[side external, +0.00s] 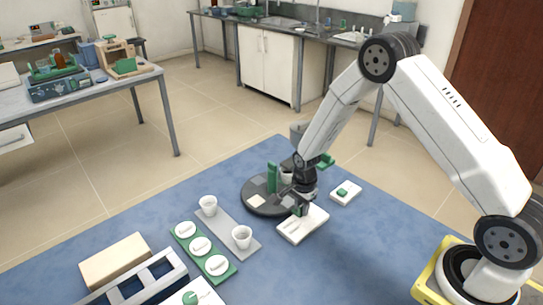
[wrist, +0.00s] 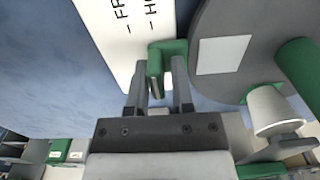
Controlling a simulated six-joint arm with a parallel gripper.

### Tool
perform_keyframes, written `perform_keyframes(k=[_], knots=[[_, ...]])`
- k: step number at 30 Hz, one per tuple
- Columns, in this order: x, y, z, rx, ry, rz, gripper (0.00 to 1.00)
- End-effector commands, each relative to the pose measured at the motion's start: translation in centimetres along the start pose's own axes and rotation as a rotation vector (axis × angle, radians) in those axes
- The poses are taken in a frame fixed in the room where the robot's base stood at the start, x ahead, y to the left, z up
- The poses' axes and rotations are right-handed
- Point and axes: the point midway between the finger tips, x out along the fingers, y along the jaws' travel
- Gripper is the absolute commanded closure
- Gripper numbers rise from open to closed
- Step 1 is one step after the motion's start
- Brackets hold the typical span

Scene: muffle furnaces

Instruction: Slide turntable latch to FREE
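The dark turntable (side external: 262,207) stands on the blue table and also shows as a grey disc in the wrist view (wrist: 225,80). Beside it lies a white label plate (side external: 303,226), marked "FR…" and "HO…" in the wrist view (wrist: 112,35), the rest cut off. The green latch (wrist: 169,47) sits at the plate's edge next to the disc. My gripper (wrist: 160,68) is open, with its two fingers either side of the latch's green handle. A gap shows beside the right finger; contact on the left is unclear. In the side view my gripper (side external: 299,209) partly hides the latch.
The turntable carries a green post (side external: 272,177) and a white cup (wrist: 268,108). Two cups stand on a grey strip (side external: 224,228), beside a green tray (side external: 188,245) of white dishes. A white block with a green button (side external: 345,193) stands right of my gripper.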

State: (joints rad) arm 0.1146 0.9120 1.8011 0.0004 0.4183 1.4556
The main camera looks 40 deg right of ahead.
Motion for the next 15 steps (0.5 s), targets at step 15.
perform_keyframes(k=[15], knots=[[0.6,2.1,0.0,0.001,-0.002,0.023,1.0]])
